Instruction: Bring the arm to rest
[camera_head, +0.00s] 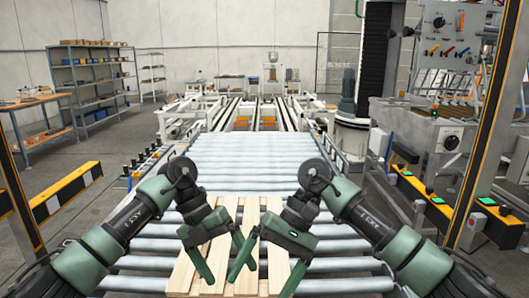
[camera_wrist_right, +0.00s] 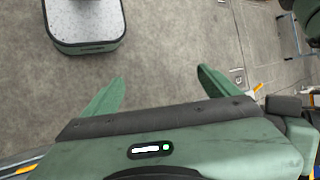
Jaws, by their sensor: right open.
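My left gripper (camera_head: 231,275) comes in from the left in the head view. Its green fingers are spread apart with nothing between them. My right gripper (camera_head: 256,288) comes in from the right beside it, and its green fingers are also apart and empty. Both point down and toward each other in front of the wooden slats, close together in the picture; I cannot tell if they touch.
A wooden slatted pallet (camera_head: 272,205) lies on the roller conveyor (camera_head: 240,155), partly hidden by my grippers. Yellow-black guards (camera_head: 72,187) flank the conveyor at left. A control cabinet (camera_head: 448,138) stands at right. Shelves (camera_head: 90,83) stand at back left. Open floor (camera_head: 110,175) lies left of the conveyor.

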